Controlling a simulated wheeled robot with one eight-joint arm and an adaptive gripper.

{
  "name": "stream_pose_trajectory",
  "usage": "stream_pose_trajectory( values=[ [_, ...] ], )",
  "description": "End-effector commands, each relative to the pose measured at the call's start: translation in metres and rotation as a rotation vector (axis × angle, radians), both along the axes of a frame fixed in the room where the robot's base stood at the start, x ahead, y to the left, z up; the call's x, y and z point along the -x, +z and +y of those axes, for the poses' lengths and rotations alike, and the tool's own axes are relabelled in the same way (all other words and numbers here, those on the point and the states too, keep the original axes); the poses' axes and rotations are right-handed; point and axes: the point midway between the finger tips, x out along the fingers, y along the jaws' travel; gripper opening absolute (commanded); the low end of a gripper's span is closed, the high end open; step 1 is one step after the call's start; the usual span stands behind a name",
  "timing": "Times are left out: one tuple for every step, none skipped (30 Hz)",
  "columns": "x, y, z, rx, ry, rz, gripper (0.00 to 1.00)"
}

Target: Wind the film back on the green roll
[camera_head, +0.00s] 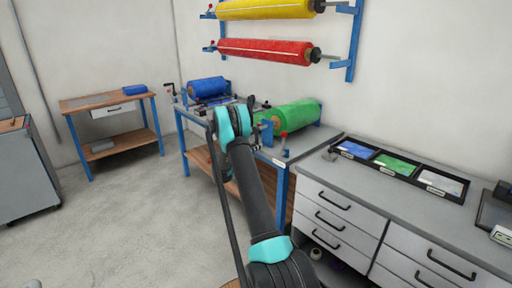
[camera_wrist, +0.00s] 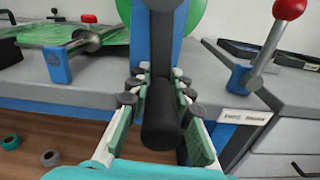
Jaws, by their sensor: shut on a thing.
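The green roll (camera_head: 295,116) lies in its holder at the right end of the blue-legged workbench (camera_head: 279,156). In the wrist view, part of the roll (camera_wrist: 193,14) shows behind a blue upright (camera_wrist: 174,50), with green film (camera_wrist: 40,33) lying flat to the left. My gripper (camera_wrist: 160,84) is shut on a black crank handle (camera_wrist: 160,122), a short cylinder pointing towards the camera, in front of the blue upright. In the head view my arm hides the gripper and handle.
A lever with a red knob (camera_wrist: 290,9) stands right of the handle. A blue roll (camera_head: 207,88) lies farther along the bench. A grey drawer cabinet (camera_head: 338,215) adjoins on the right. Yellow (camera_head: 265,9) and red (camera_head: 265,50) rolls hang on the wall. The left floor is clear.

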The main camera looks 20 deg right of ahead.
Motion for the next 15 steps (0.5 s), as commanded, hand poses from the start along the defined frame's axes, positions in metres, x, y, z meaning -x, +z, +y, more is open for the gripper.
stream_pose_trajectory(
  values=[
    [0.0004,-0.0001,0.0001,0.000,-0.001,0.000,0.00],
    [0.0005,-0.0001,0.0000,0.000,-0.001,0.001,0.00],
    [0.0009,-0.0001,0.0000,0.001,-0.001,0.004,0.00],
    [0.0011,-0.0001,-0.0001,0.002,-0.001,0.007,0.00],
    [0.0016,0.0001,-0.0003,0.004,-0.001,0.010,0.00],
    [0.0023,0.0001,-0.0005,0.006,-0.001,0.017,0.00],
    [0.0028,0.0002,-0.0007,0.008,-0.001,0.023,0.00],
    [0.0031,0.0002,-0.0008,0.009,-0.001,0.026,0.00],
    [0.0036,0.0003,-0.0010,0.011,-0.002,0.031,0.00],
    [0.0041,0.0003,-0.0013,0.013,-0.002,0.036,0.00],
    [0.0046,0.0005,-0.0015,0.015,-0.002,0.040,0.00],
    [0.0055,0.0006,-0.0018,0.018,-0.002,0.049,0.00],
    [0.0063,0.0007,-0.0021,0.021,-0.002,0.057,0.00],
    [0.0072,0.0009,-0.0024,0.024,-0.002,0.067,0.00],
    [0.0086,0.0011,-0.0030,0.029,-0.003,0.081,0.00]
  ],
)
